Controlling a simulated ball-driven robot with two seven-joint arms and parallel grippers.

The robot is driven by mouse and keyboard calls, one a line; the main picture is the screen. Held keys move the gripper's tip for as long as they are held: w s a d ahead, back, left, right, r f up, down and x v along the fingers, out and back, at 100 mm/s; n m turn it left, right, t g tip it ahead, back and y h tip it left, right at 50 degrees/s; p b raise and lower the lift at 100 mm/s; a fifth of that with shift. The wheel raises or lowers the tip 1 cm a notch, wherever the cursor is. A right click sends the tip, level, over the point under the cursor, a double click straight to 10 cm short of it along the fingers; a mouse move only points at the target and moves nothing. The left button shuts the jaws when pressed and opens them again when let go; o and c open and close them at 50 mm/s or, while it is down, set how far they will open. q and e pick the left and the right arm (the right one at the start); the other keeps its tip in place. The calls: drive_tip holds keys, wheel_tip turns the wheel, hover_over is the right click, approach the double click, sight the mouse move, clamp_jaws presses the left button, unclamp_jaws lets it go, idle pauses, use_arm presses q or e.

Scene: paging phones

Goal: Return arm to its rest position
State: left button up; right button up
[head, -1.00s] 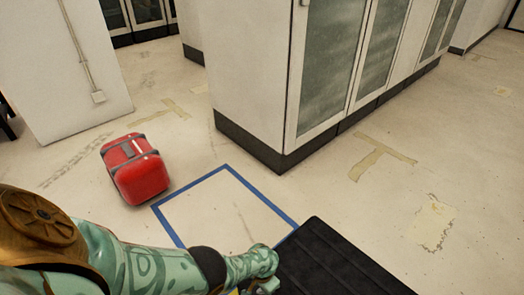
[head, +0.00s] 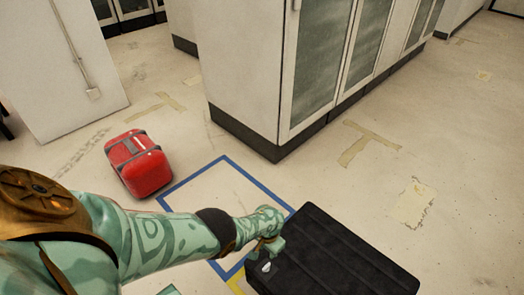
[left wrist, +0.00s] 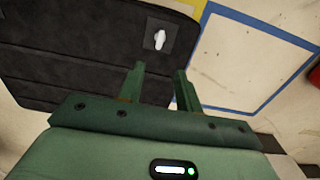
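My left arm comes in from the left in the head view. Its gripper (head: 272,246) is over the left edge of a black ribbed case (head: 345,260). In the left wrist view the two green fingers (left wrist: 159,86) stand apart, with nothing visible between them. The black case (left wrist: 75,45) lies beyond the fingertips there. A small whitish piece (left wrist: 160,38) sits on a dark plate on the case. I cannot tell from the head view whether the fingers touch the case. My right gripper is not in view.
A red case (head: 140,163) stands on the floor at left, beside a blue taped square (head: 225,160) whose inside is mostly bare. Yellow tape (head: 237,283) is at the black case's left. White cabinets (head: 245,70) stand behind. The floor at right is clear.

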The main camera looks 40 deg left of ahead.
use_arm(q)
drive_tip(key=shift+r+p, duration=0.35)
drive_tip(key=shift+r, duration=0.6)
